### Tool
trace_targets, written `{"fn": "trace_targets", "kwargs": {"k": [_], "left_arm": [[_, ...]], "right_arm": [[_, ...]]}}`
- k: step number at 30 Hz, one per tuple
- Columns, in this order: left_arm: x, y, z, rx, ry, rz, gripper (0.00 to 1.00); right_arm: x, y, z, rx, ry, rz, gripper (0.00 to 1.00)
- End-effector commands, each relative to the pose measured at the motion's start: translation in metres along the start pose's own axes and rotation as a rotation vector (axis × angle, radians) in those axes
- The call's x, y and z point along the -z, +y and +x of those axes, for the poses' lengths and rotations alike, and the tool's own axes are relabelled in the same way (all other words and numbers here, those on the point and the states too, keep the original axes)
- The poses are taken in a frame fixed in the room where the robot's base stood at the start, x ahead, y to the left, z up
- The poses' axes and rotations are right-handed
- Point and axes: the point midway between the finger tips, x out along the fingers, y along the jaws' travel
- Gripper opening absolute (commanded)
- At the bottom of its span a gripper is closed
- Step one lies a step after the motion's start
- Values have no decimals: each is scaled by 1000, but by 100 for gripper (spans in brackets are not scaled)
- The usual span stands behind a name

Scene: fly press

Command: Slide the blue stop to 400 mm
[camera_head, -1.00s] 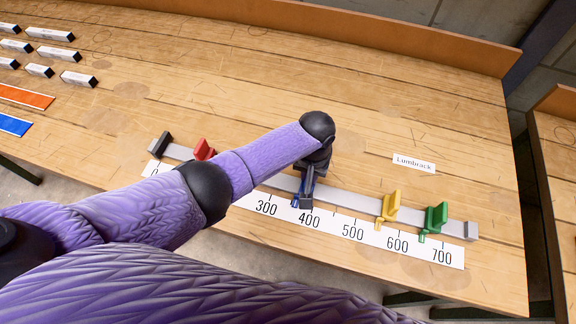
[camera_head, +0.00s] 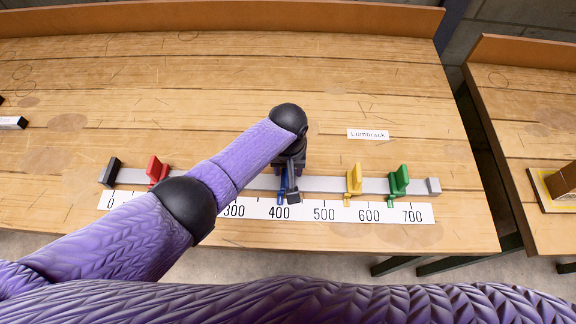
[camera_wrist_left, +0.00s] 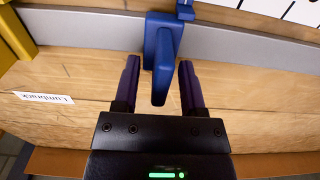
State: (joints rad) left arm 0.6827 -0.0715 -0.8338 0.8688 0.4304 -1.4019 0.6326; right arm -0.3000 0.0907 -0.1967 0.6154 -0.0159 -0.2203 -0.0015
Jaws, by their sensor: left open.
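The blue stop (camera_head: 281,197) sits on the grey rail (camera_head: 325,184), with its pointer close to the 400 mark of the white scale (camera_head: 345,211). The exact offset is too small to tell. My left gripper (camera_head: 288,186) is over the stop and partly hides it in the head view. In the left wrist view, its two dark fingers (camera_wrist_left: 160,82) are open, one on each side of the blue stop (camera_wrist_left: 160,55), with a visible gap on both sides. My right gripper is not in view.
A red stop (camera_head: 156,170) is on the rail to the left. A yellow stop (camera_head: 354,180) and a green stop (camera_head: 399,181) are to the right. A Lumbrack label (camera_head: 368,134) lies behind the rail. The wooden bench (camera_head: 200,70) behind is largely clear.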

Motion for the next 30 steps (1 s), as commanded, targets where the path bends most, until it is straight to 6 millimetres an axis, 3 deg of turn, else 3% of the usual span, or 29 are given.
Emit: {"fn": "trace_targets", "kwargs": {"k": [2,9,13,17,30], "left_arm": [[0,0,-9,0,1,0,53],[1,0,-72,-2,4,0,53],[0,0,-93,-1,2,1,53],[0,0,-100,0,0,0,53],[-3,1,-97,-10,-1,6,53]], "right_arm": [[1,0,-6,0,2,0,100],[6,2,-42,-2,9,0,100],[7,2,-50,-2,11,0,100],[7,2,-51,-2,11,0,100],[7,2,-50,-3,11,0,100]]}}
